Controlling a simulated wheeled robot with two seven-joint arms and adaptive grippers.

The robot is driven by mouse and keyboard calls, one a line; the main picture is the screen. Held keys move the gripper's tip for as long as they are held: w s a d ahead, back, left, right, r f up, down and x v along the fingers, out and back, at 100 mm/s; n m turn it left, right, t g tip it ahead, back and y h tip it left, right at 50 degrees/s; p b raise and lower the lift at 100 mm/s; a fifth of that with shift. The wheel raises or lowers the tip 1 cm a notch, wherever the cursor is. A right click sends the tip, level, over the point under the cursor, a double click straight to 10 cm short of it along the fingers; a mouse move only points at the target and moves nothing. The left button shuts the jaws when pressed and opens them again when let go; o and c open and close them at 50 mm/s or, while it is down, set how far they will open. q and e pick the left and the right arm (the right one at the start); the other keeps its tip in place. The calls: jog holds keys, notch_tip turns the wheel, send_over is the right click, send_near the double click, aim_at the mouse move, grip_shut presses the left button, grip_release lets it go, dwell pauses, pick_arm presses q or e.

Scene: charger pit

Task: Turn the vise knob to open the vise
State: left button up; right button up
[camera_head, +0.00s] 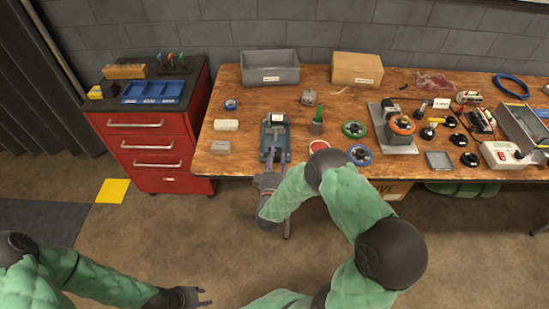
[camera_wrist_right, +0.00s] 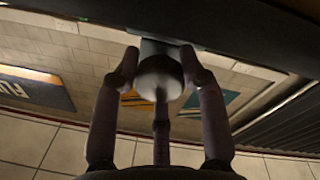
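The grey-blue vise (camera_head: 275,132) stands near the front edge of the wooden table. My right gripper (camera_head: 273,168) is at its near end, at the table's front edge. In the wrist view the rounded grey vise knob (camera_wrist_right: 160,78) sits between the fingers of my right gripper (camera_wrist_right: 160,68). The side fingers appear to press on it from both sides, and a third finger lies below it. The head view does not show the knob clearly behind the fingers. My left gripper (camera_head: 203,297) is open and empty, low over the floor, away from the table.
A red drawer cabinet (camera_head: 152,155) adjoins the table (camera_head: 225,175) on the left. A grey bin (camera_head: 270,80) and a cardboard box (camera_head: 357,80) stand at the back. A white roll (camera_head: 226,125), a green-handled item (camera_head: 318,115) and a blue ring (camera_head: 360,154) lie around the vise.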

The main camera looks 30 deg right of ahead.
jog(key=o, duration=0.3)
jog(key=shift+f, duration=0.15)
jog(key=v, duration=1.2)
